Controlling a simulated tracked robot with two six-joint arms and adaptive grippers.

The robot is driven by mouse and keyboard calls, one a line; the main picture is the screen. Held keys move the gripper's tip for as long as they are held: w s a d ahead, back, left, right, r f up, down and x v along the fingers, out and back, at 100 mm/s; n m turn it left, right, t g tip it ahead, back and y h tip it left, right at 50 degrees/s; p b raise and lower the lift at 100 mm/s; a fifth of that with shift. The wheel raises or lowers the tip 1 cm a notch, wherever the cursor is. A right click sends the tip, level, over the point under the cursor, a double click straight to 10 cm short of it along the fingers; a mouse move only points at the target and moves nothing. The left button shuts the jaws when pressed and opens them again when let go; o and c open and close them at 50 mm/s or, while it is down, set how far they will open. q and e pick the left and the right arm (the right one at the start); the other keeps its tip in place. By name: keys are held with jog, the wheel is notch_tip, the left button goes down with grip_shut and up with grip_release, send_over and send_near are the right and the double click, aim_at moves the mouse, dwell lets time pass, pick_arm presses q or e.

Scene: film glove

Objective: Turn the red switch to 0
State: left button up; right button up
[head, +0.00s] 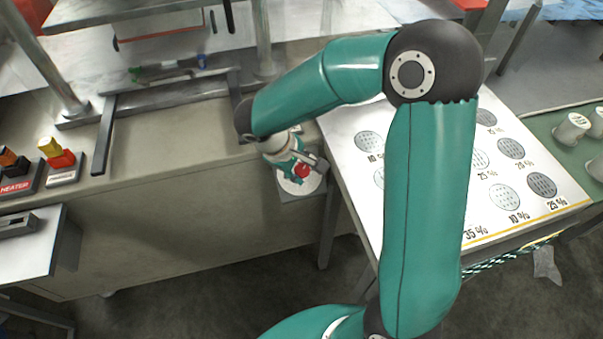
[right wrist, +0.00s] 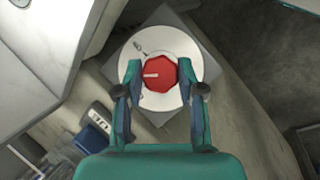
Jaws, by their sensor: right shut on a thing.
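The red switch (head: 302,171) is a red knob on a round white dial plate (head: 290,186), fixed to a grey box on the front side of the bench. In the right wrist view the red switch (right wrist: 160,74) is an eight-sided knob with a white pointer mark toward its left side, on the white disc (right wrist: 160,108). My right gripper (right wrist: 159,75) has one finger on each side of the knob and is shut on it. It also shows in the head view (head: 303,168), partly covering the dial. The dial's markings are too small to read. My left gripper is not in view.
A white board (head: 350,133) with round perforated discs and percent labels lies right of the switch. A heater switch box (head: 18,178) and another small switch (head: 62,164) stand at the bench's left. A metal frame (head: 105,130) stands on the bench. Floor shows below.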

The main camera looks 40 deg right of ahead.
jog(key=n+b, duration=0.1)
jog(key=n+h+b, duration=0.1)
jog(key=n+t+h+b, duration=0.1)
jog(key=n, duration=0.1)
jog(key=shift+a+f, duration=0.2)
jog(key=shift+f, duration=0.05)
jog(key=shift+s+n+t+h+b, duration=0.15)
jog(key=shift+n+t+h+b, duration=0.5)
jog(key=shift+n+b, duration=0.95)
jog(key=shift+n+p, duration=0.35)
jog(key=shift+n, duration=0.05)
jog(key=o, duration=1.1)
jog(key=shift+r, duration=0.1)
jog(key=shift+o, duration=0.2)
jog(key=shift+r, duration=0.1)
jog(key=v, duration=1.2)
